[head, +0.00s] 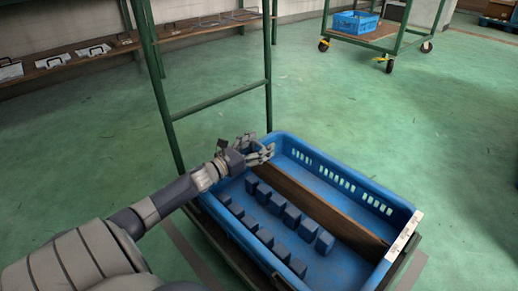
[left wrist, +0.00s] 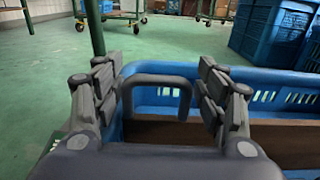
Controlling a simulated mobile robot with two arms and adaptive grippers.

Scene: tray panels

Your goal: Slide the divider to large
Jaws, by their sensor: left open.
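A brown divider (head: 325,208) runs lengthwise inside a blue tray (head: 350,181) in the head view. It also shows at the right of the left wrist view (left wrist: 285,138). My left gripper (head: 268,150) is over the tray's far-left end, by the divider's far end. In the left wrist view its fingers (left wrist: 165,95) are spread apart. A dark grey U-shaped handle (left wrist: 155,79) shows between them, and I cannot tell whether they touch it. The handle is hidden by the gripper in the head view. My right gripper is not in view.
Several dark blue blocks (head: 293,217) stand in two rows on the tray's near-left side; the strip beyond the divider is empty. A white label (head: 405,236) marks the tray's right end. A green frame post (head: 268,85) rises behind the gripper. Blue crates (left wrist: 272,35) stand beyond the tray.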

